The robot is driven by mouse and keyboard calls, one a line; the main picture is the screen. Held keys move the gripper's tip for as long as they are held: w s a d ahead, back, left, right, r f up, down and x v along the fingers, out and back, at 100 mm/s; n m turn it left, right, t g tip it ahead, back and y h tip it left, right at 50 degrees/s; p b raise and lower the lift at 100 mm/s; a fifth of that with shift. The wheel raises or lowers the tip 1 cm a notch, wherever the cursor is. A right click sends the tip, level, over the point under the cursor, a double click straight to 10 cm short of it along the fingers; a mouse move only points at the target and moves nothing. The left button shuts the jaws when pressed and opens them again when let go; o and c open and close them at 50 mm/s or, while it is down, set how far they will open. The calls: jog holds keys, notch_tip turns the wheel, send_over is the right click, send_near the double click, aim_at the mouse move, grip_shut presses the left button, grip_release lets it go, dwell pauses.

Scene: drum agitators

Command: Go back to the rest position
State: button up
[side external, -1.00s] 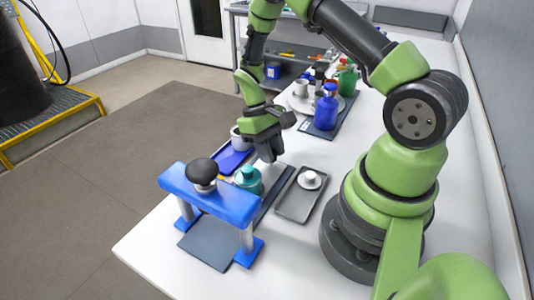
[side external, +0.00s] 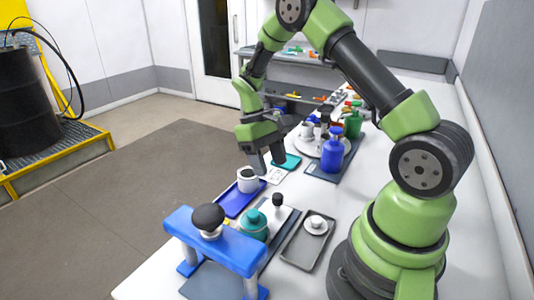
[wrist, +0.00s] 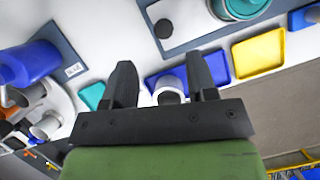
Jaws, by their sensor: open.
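My gripper (side external: 268,160) hangs in the air above the table, pointing down. Its two fingers are apart with nothing held between them. The wrist view also shows the open fingers (wrist: 160,68). In that view a white cup (wrist: 168,92) shows between the fingers, on a blue tray (wrist: 209,66) below. In the side view the cup (side external: 248,181) stands on the blue tray (side external: 230,207), below and left of the gripper. A teal jar (side external: 254,226) and a small black-topped item (side external: 278,200) stand nearer the camera.
A blue stand (side external: 232,247) with a black knob (side external: 208,217) is at the front. A grey tray (side external: 300,252) holds a white piece (side external: 316,223). Blue (side external: 333,152) and green (side external: 353,121) bottles stand to the right. A teal pad (side external: 290,161) lies behind the gripper. A yellow tray (wrist: 258,53) shows in the wrist view.

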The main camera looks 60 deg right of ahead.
jog(key=shift+v, duration=1.15)
jog(key=s+a+r+t, duration=0.2)
jog(key=a+r+t, duration=0.15)
jog(key=r, duration=0.35)
jog(key=s+a+r+t, duration=0.2)
jog(key=a+r, duration=0.2)
jog(key=r, duration=0.3)
jog(key=s+a+r+t, duration=0.2)
jog(key=s+t, duration=0.1)
jog(key=s, duration=0.2)
jog(key=s+a+r+m+t, duration=0.1)
jog(key=s+a+r+t, duration=0.2)
jog(key=s, duration=0.2)
jog(key=shift+a+y, duration=0.15)
jog(key=shift+y, duration=0.25)
